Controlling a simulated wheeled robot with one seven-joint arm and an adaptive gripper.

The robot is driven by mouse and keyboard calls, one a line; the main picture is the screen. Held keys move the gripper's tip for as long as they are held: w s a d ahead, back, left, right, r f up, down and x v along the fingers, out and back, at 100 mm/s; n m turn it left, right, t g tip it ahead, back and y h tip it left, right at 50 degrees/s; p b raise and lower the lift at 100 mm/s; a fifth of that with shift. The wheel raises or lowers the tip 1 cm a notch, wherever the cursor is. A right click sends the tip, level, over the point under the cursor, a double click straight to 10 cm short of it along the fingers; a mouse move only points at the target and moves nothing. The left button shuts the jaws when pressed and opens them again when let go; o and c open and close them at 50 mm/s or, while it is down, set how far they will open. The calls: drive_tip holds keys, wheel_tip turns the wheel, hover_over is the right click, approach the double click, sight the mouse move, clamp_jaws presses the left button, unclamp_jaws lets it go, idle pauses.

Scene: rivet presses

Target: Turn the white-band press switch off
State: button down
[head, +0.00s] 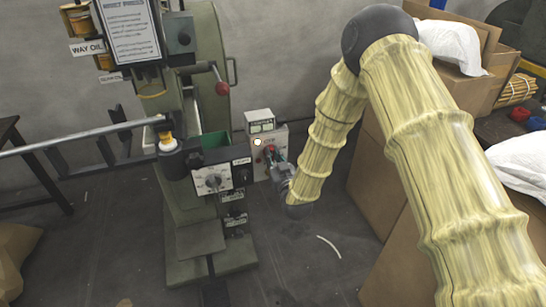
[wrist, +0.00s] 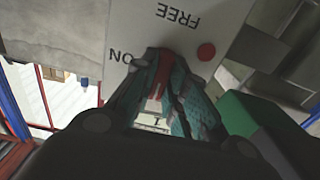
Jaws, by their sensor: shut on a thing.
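The switch panel (head: 281,133) is a light grey box beside the green press, with a pale round lamp or knob on its front in the head view. In the wrist view the panel face (wrist: 135,22) shows upside down, with the words FREE and ON and a red dot. My gripper (wrist: 165,62) is shut on a red switch handle (wrist: 160,76) beside the word ON. My gripper also shows small at the panel in the head view (head: 276,165). The fingers partly hide the handle and the face, so the exact switch position is unclear.
The green press (head: 208,120) stands left of the panel, with a red-knobbed lever (head: 221,88) and a white dial box (head: 212,180). Cardboard boxes (head: 387,215) stand close to the right of my arm. Bare floor (head: 310,250) lies in front.

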drive_tip(key=c, duration=1.4)
unclamp_jaws()
drive_tip(key=shift+f, duration=0.15)
drive_tip(key=shift+c, duration=0.2)
drive_tip(key=v, duration=1.2)
drive_tip(key=shift+s+d, duration=0.1)
drive_tip(key=shift+d, duration=0.05)
drive_tip(key=s+d+f+m+g+h+p, duration=0.25)
drive_tip(key=s+d+f+g+p, duration=0.5)
drive_tip(key=s+f, duration=0.65)
drive_tip(key=s+d+g+h+p, duration=0.1)
drive_tip(key=s+d+g, duration=0.2)
drive_tip(key=s, duration=0.5)
drive_tip(key=s+d+f+m+g+h+p, duration=0.1)
drive_tip(key=s+d+g, duration=0.2)
drive_tip(key=s, duration=0.6)
drive_tip(key=s+d+g+h+p, duration=0.1)
drive_tip(key=s+d+g, duration=0.2)
drive_tip(key=s, duration=0.6)
drive_tip(key=shift+d+f+m+g+p, duration=0.3)
drive_tip(key=shift+d+m+g, duration=0.05)
drive_tip(key=shift+d, duration=0.8)
